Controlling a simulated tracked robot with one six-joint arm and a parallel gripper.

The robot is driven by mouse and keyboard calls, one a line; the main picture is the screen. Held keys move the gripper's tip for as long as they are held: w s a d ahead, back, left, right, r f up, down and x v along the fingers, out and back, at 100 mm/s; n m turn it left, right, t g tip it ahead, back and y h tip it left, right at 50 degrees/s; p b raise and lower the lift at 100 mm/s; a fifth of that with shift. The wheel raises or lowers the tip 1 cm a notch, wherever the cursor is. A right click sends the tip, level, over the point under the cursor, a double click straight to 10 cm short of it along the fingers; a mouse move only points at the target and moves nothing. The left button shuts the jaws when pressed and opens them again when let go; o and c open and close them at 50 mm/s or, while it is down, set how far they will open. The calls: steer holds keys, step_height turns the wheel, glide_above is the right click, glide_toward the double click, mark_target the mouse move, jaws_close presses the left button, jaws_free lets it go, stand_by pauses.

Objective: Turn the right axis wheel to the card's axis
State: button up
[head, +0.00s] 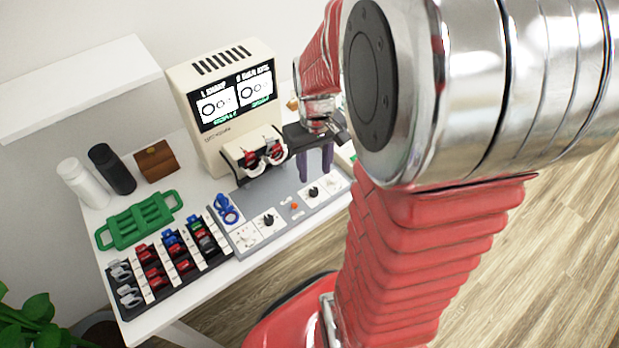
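A grey panel (290,216) on the white table carries white dials with knobs. Two sit at its left, a pale knob (246,238) and a black knob (269,221). Two sit at its right, a black knob (313,191) and a pale knob (333,182). Which one is the right axis wheel I cannot tell, and their markings are too small to read. I cannot make out a card with an axis. My gripper (316,172) hangs over the panel's far right, its two purple fingers apart with nothing visible between them. Contact with the panel is unclear.
A cream machine (205,85) with a screen (236,97) stands behind, red-and-white lens holders at its front. A lens rack (170,262), green tray (140,221), blue item (227,208), white bottle (83,182), black bottle (112,168) and brown box (157,161) stand left.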

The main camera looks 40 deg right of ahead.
mark_target(314, 191)
step_height(314, 191, down, 8)
steer(key=shift+r, duration=0.1)
stand_by(0.4)
steer(key=shift+c, duration=0.6)
jaws_close()
